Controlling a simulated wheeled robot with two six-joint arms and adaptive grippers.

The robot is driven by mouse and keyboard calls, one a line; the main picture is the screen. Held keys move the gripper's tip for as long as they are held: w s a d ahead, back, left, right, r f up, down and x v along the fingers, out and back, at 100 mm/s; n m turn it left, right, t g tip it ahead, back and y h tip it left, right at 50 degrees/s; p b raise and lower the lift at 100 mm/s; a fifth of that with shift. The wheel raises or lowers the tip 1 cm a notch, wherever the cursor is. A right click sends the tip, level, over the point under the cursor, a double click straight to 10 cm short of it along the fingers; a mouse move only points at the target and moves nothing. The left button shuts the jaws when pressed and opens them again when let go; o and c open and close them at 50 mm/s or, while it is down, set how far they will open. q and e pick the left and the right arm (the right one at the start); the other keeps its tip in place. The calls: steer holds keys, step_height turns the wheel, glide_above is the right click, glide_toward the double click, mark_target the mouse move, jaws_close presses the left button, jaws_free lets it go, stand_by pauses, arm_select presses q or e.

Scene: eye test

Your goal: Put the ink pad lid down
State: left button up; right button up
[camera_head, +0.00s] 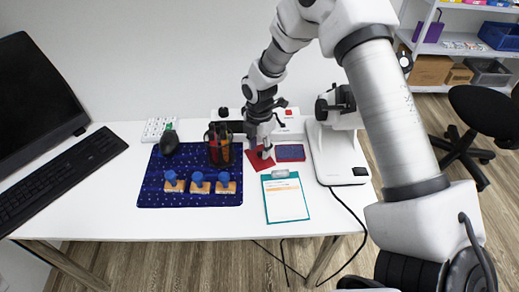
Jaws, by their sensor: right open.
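A flat red piece, which looks like the ink pad lid (256,163), lies on the white table (200,226), turned at an angle. The ink pad (290,153), dark with a red rim, lies just right of it. My right gripper (262,150) points down over the upper part of the red lid with its jaws open. It hides part of the lid, and I cannot tell whether the fingers touch it. My left gripper is not in view.
A teal clipboard (286,203) lies in front of the ink pad. A dark blue mat (150,187) holds stamps with blue knobs (197,178), a pen cup (219,152) and a dark rounded object (169,141). A white microscope-like device (340,160) stands right; a keyboard (60,175) lies left.

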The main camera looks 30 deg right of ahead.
mark_target(259, 152)
step_height(259, 152, up, 11)
steer(key=shift+f, duration=0.1)
stand_by(0.5)
